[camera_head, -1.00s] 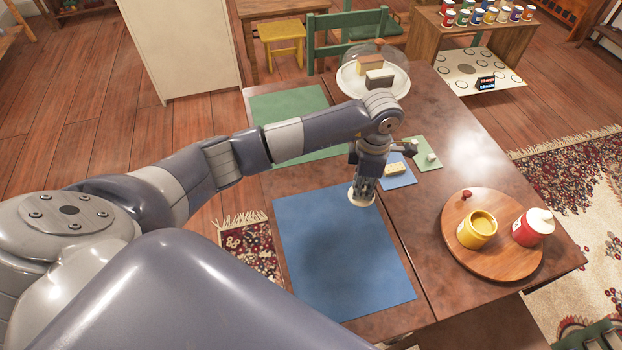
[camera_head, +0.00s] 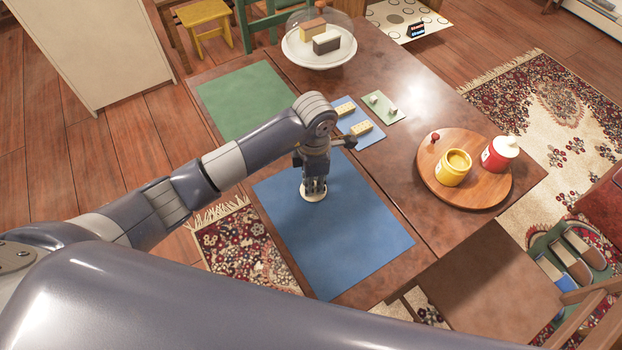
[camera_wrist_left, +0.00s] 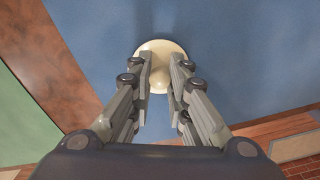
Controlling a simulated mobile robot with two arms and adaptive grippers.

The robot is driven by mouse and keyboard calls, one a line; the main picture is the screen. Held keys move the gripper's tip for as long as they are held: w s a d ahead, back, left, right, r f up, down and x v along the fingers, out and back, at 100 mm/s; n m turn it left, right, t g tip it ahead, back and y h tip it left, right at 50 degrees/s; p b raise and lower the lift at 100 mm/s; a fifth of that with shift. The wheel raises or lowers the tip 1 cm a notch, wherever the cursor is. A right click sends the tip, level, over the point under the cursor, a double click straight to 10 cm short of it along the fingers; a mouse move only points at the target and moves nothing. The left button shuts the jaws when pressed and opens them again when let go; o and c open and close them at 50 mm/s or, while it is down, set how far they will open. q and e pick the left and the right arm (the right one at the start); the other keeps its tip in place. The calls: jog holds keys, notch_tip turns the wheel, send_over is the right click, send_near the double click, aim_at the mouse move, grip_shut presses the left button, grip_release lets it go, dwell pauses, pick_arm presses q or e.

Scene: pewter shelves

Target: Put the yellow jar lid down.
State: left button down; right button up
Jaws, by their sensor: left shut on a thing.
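The yellow jar lid (camera_head: 312,197) is a pale cream disc with a round knob; it also shows in the left wrist view (camera_wrist_left: 160,46). My left gripper (camera_head: 314,188) points down, shut on the lid's knob, with its fingers on either side of it in the left wrist view (camera_wrist_left: 161,68). The lid is over the upper part of the blue mat (camera_head: 345,235), at or just above its surface; I cannot tell whether it touches. The yellow jar (camera_head: 453,168) stands open on the round wooden board (camera_head: 465,197) at the right. My right gripper is not in view.
A red jar (camera_head: 499,154) with a white lid and a small red object (camera_head: 435,137) share the board. A small blue mat (camera_head: 372,138) with yellow blocks lies behind the gripper. A glass dome (camera_head: 320,40) and green mat (camera_head: 245,101) are farther back. The large blue mat's front is clear.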

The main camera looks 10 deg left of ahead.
aim_at(315, 184)
pick_arm(q)
jog(key=shift+s+d, duration=0.15)
jog(key=shift+d, duration=0.05)
jog(key=c, duration=1.6)
grip_release()
jog(key=shift+d, duration=0.1)
jog(key=shift+c, duration=0.2)
jog(key=shift+o, duration=0.5)
jog(key=shift+f, duration=0.1)
jog(key=shift+r, duration=0.5)
notch_tip(315, 184, up, 12)
jog(key=b, duration=0.1)
jog(key=shift+f, duration=0.25)
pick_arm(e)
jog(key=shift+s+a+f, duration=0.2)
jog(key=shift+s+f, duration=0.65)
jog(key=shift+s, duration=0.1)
